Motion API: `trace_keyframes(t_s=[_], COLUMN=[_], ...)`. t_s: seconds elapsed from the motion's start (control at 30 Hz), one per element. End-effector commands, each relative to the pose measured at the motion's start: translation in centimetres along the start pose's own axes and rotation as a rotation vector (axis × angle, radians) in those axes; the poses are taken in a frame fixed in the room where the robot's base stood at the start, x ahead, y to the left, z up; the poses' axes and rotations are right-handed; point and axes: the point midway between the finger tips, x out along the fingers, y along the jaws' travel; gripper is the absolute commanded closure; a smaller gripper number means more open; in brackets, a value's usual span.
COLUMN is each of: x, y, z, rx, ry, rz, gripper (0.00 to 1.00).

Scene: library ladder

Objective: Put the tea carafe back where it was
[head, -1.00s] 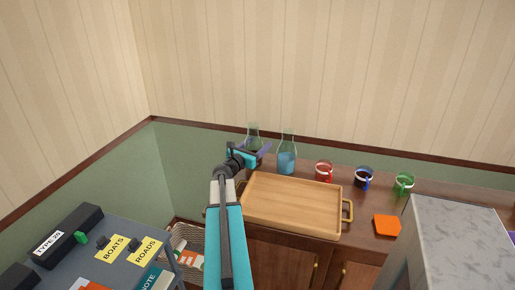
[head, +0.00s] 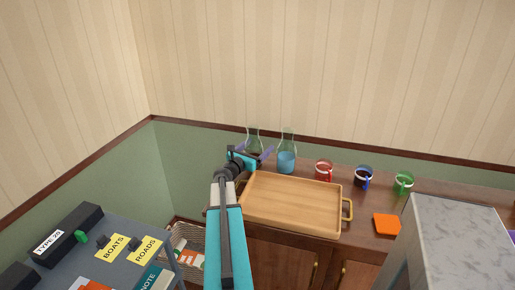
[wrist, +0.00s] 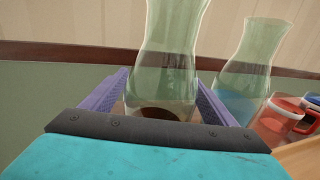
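The tea carafe (head: 254,141) is clear greenish glass with a little dark brown liquid at its bottom. In the wrist view the carafe (wrist: 162,75) stands upright between the two purple fingers of my gripper (wrist: 162,85), which meet its sides. In the head view my gripper (head: 255,153) is at the back left end of the wooden cabinet (head: 378,188). The carafe's base is hidden behind the gripper, so I cannot tell whether it touches the cabinet top. A similar carafe with blue liquid (head: 287,158) stands just to its right.
A wooden tray (head: 290,205) with brass handles lies in front of the carafes. Red (head: 324,170), blue (head: 363,177) and green (head: 403,182) mugs stand to the right. An orange square (head: 386,224) lies nearer. A grey marble-topped block (head: 460,240) is at front right.

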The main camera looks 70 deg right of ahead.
Motion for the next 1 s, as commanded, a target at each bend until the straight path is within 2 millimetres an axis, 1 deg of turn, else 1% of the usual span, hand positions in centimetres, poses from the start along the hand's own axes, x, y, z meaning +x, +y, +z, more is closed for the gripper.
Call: trace_keyframes(t_s=[0.27,0.37,0.67,1.0], x=[0.0,-0.6,-3.5,-7.7], y=[0.0,0.0,-0.1,0.0], z=[0.3,0.2,0.2,0.2], rx=[0.0,0.0,0.0,0.0], ry=[0.0,0.0,0.0,0.0], rz=[0.0,0.001,0.002,0.002], gripper=[0.19,0.19,0.19,0.19])
